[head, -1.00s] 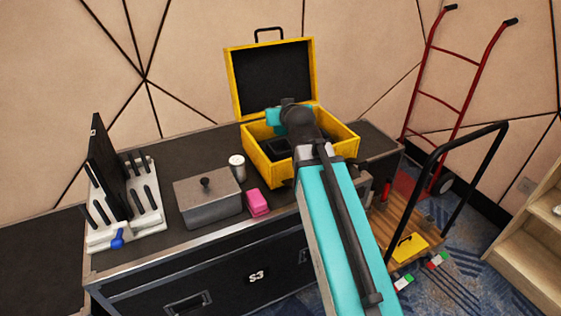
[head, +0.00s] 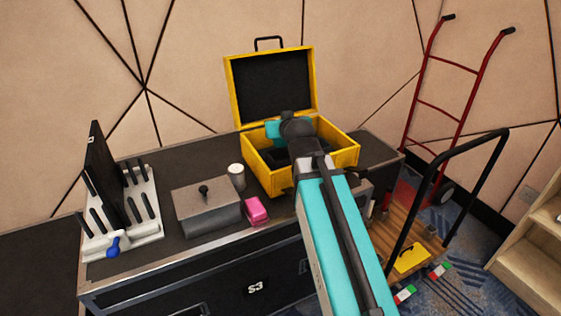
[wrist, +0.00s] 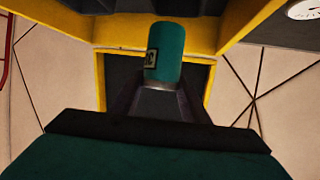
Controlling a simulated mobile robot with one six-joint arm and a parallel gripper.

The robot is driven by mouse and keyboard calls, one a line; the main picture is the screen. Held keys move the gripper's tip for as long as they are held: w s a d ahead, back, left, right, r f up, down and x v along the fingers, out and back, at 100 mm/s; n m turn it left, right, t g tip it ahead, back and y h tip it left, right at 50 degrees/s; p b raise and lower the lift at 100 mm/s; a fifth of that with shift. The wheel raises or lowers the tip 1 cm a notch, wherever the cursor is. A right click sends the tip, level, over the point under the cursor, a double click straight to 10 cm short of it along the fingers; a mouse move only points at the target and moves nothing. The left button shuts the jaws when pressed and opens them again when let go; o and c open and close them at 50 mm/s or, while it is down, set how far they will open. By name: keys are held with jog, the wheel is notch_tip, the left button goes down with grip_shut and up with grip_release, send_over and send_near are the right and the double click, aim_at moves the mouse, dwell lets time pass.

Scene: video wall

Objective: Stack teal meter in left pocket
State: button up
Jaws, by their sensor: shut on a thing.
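The wrist view also shows the yellow case rim (wrist: 225,32) and dark foam beyond the meter. The left pocket cannot be made out clearly.
Left of the yellow case stand a white-topped cylinder (head: 236,172), a pink block (head: 257,211), a grey lidded box (head: 207,210) and a white rack (head: 150,215) with a black panel. A red hand truck (head: 462,110) and a trolley (head: 430,225) stand right.

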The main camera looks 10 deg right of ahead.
notch_tip(320, 180, up, 26)
jog(key=p, duration=2.6)
jog(key=shift+r, duration=0.15)
jog(key=shift+a, duration=0.1)
